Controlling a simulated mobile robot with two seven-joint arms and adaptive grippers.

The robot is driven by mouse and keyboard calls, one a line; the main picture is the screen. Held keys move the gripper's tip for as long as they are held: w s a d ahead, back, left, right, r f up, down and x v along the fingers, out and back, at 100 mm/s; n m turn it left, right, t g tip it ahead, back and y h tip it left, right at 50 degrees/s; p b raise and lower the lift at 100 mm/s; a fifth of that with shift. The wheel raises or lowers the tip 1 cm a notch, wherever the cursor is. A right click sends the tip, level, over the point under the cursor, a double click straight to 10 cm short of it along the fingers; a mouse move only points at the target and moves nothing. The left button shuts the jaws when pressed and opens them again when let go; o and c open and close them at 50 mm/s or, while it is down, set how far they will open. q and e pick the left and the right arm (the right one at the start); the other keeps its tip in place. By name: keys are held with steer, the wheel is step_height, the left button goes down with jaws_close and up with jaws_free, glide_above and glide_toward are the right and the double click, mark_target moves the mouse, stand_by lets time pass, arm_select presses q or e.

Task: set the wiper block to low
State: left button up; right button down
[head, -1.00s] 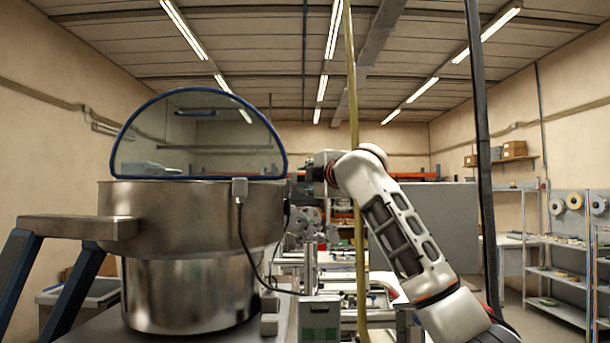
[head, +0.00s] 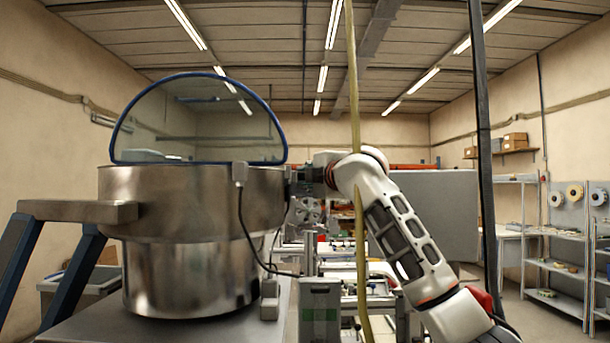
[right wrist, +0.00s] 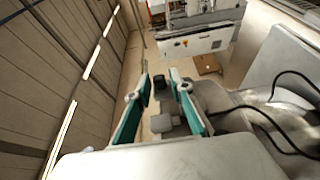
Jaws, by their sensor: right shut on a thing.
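My right arm comes in from the right in the head view, its gripper (head: 300,182) pointing left at the bowl's right side near the rim. The fingertips are hard to make out there against the bowl. In the right wrist view the teal-padded gripper (right wrist: 162,82) is closed on a small dark piece (right wrist: 160,84) between its tips, which I take for the wiper block. A grey piece (right wrist: 163,122) shows nearer the camera between the fingers. The block's height setting cannot be read. My left gripper is not in view.
The large steel bowl (head: 190,205) stands on a grey bench at left, with a clear blue-edged guard (head: 200,120) above it. A cable with a grey plug (head: 239,174) hangs down its front. A yellowish strip (head: 354,90) and a dark post (head: 482,150) stand upright nearby.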

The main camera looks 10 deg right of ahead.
steer(key=c, duration=2)
jaws_free()
steer(key=shift+w+f, duration=0.1)
steer(key=shift+f, duration=0.25)
steer(key=shift+c, duration=0.2)
steer(key=shift+r, duration=0.1)
steer(key=s+d, duration=0.2)
steer(key=s, duration=1)
steer(key=shift+d, duration=0.15)
